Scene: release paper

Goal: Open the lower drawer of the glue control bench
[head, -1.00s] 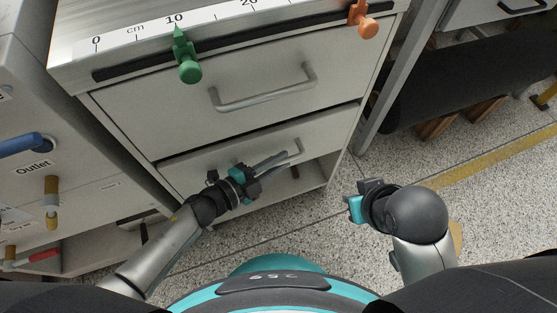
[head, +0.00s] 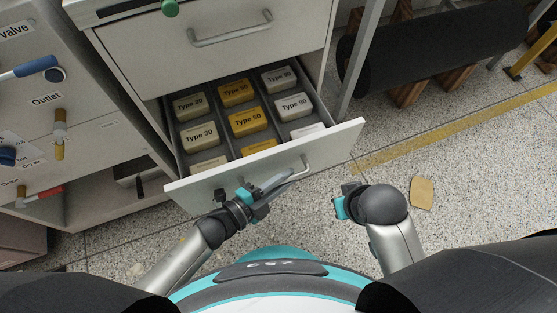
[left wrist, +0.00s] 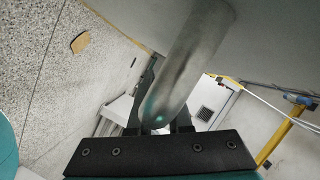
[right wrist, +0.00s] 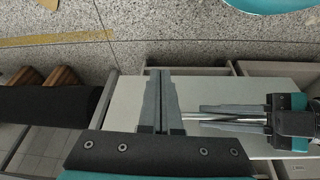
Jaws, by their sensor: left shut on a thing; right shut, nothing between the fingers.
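The lower drawer (head: 335,139) of the glue control bench stands pulled well out in the head view. Its compartments hold several labelled blocks, such as a yellow Type 50 block (head: 247,121) and a pale Type 30 block (head: 199,133). My left gripper (head: 284,181) is shut on the drawer's bar handle (head: 305,163). In the left wrist view the handle (left wrist: 190,65) runs between the fingers. The upper drawer (head: 205,65) is closed above. My right gripper (head: 343,201) is shut and empty, right of the drawer front; its closed fingers (right wrist: 160,95) show in the right wrist view.
A blue valve lever (head: 35,67) and an Outlet handle (head: 60,140) are on the cabinet at left. A black roll (head: 430,45) on wooden blocks lies at back right. A tan piece (head: 422,193) lies there.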

